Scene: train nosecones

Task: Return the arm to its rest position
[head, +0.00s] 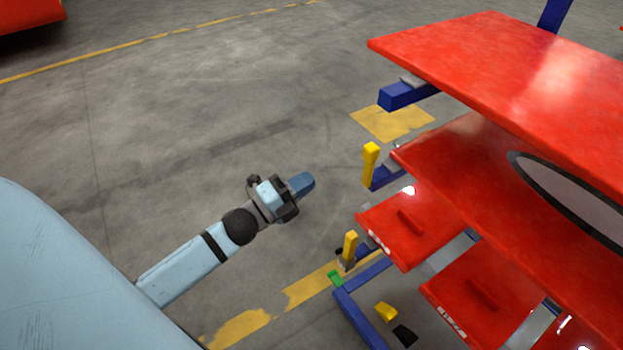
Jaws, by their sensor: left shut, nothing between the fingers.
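My left arm (190,270) reaches in from the lower left, light blue with a dark joint. My left gripper (303,184) is at its end, over open floor and pointing right. Its fingers are together with nothing held. It is apart from the red nosecone panels (480,60) to its right. My right gripper is not in the view.
A blue rack with arms (405,95) carries the red panels, including lower flaps (410,225). Yellow posts (370,163) stand at its near side. Yellow lines (310,288) mark the grey floor. The floor left of and beyond the gripper is clear.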

